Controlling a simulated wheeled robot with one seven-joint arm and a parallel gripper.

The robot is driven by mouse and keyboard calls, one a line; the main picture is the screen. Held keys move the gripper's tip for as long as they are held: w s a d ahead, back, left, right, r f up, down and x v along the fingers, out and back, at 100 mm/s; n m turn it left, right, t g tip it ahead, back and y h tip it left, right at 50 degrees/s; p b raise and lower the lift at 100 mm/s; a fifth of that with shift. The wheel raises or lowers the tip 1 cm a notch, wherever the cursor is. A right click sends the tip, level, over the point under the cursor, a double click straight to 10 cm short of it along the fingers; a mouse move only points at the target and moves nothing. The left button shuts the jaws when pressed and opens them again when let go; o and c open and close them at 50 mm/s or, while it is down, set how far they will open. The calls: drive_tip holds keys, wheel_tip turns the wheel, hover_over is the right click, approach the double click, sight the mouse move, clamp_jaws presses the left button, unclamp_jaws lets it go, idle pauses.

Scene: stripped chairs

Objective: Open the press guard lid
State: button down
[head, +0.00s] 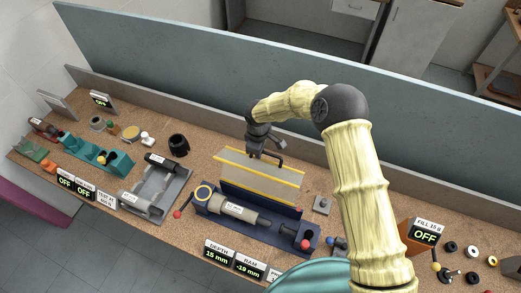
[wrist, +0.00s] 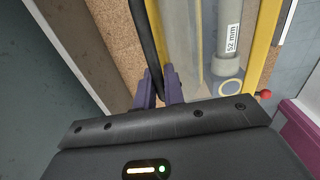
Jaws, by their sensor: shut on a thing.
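The press guard lid (head: 240,165) is a pale panel with yellow edges. It sits above and behind the grey cylinder of the blue press (head: 270,233) and looks raised from the base; its exact angle is hard to tell. Its black bar handle (head: 281,160) is on the far side. My gripper (head: 256,154) is at this handle. In the wrist view, the purple fingers of my gripper (wrist: 160,86) are shut on the black handle (wrist: 146,40), and the clear lid with its yellow edge (wrist: 196,35) is just right of them. The fingertips' contact is partly hidden.
A black cup (head: 178,145) and a grey fixture (head: 158,188) stand left of the press. A small grey block (head: 322,205) is close on its right. Display signs (head: 217,253) line the front edge. A blue-grey partition (head: 200,60) runs behind the bench.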

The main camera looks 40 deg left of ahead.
drive_tip(key=c, duration=1.9)
unclamp_jaws()
drive_tip(key=shift+d, duration=0.1)
drive_tip(key=shift+r+b, duration=0.35)
drive_tip(key=shift+r, duration=0.15)
drive_tip(key=r+b, duration=0.2)
drive_tip(key=r, duration=0.3)
drive_tip(key=r+b, duration=0.2)
drive_tip(key=r, duration=0.4)
drive_tip(key=r+b, duration=0.2)
drive_tip(key=r, duration=0.3)
drive_tip(key=shift+s+r, duration=0.25)
drive_tip(key=shift+s, duration=0.05)
drive_tip(key=shift+d, duration=0.1)
